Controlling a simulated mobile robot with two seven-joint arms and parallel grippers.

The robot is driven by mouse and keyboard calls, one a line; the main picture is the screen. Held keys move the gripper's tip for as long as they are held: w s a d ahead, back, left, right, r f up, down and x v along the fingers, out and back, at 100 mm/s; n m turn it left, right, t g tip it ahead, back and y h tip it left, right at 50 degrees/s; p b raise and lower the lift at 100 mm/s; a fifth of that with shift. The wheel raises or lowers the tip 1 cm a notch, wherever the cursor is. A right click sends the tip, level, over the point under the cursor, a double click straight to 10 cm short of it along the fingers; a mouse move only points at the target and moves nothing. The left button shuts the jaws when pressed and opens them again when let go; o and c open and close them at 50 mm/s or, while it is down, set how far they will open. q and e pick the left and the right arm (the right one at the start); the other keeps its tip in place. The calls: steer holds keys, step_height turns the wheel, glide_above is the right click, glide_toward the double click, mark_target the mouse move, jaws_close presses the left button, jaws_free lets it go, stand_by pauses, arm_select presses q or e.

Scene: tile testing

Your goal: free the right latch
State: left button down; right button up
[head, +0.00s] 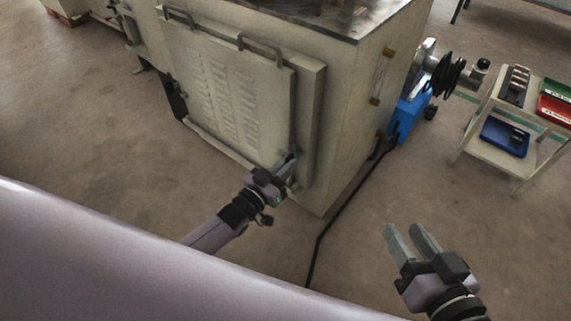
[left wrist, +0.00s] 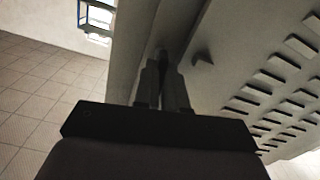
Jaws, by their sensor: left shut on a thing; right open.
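A vented metal panel (head: 225,90) covers the front of the beige machine (head: 345,120). My left gripper (head: 284,168) is at the panel's lower right corner, shut on a small part there that I take to be the right latch. In the left wrist view its fingers (left wrist: 165,80) reach up to a dark piece at the panel's edge (left wrist: 162,52); the fingers hide most of it, so its position is unclear. My right gripper (head: 411,240) is open and empty over the floor, away from the machine.
A dark cable (head: 335,215) runs along the floor right of the machine. A blue device (head: 408,115) and a trolley (head: 490,158) with trays stand further right. The floor before the machine is clear.

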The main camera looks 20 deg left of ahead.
arm_select(q)
steer(key=shift+s+m, duration=0.1)
steer(key=shift+m, duration=0.8)
arm_select(e)
steer(key=shift+f, duration=0.1)
arm_select(q)
steer(key=c, duration=1.2)
jaws_free()
steer(key=p+v, duration=0.3)
steer(key=v, duration=0.4)
arm_select(e)
steer(key=shift+a+m+g, duration=0.3)
steer(key=shift+a+g, duration=0.15)
steer(key=shift+g, duration=0.05)
arm_select(q)
steer(key=shift+s, duration=0.1)
